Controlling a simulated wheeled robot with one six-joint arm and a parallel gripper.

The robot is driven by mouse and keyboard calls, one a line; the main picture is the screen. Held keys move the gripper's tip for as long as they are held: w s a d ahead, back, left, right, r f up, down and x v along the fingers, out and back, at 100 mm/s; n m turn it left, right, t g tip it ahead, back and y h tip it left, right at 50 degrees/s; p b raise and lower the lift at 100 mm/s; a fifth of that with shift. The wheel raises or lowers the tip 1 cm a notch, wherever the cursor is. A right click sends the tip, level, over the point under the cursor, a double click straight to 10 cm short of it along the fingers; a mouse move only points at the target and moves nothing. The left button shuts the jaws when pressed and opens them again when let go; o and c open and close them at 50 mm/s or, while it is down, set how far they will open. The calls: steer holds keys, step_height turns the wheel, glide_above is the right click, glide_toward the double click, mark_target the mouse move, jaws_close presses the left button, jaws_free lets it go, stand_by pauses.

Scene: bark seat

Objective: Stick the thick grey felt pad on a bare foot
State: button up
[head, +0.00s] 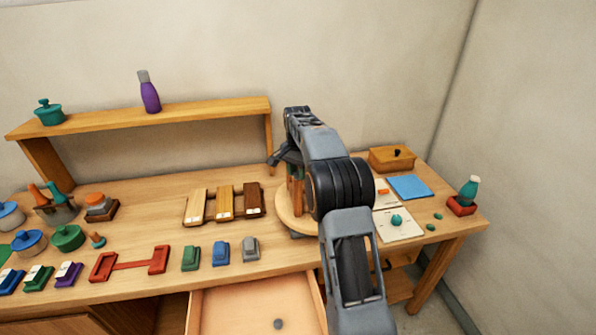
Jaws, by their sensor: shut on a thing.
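My gripper (275,159) is at the end of my dark arm, above the left side of a round wooden stand (283,214). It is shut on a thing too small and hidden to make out. Upright reddish-brown legs (293,190), with some teal near them, stand on the round stand just below my gripper. My arm covers much of them, so I cannot tell which feet are bare. A small round grey piece (278,323) lies in the open drawer (240,306). I cannot tell whether it is a felt pad.
Right of my arm are a white card (405,231) with a teal piece, a blue sheet (409,187), a wooden box (391,158) and a teal bottle (468,191) on a red base. Left are coloured blocks (221,254), wooden strips (224,203) and pots (67,238).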

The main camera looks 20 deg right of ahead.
steer(key=shift+f, duration=0.3)
steer(key=o, duration=1.3)
steer(key=shift+r, duration=0.1)
step_height(320, 180, up, 5)
steer(key=p, duration=0.5)
steer(key=shift+r+p, duration=0.35)
steer(key=shift+r, duration=0.6)
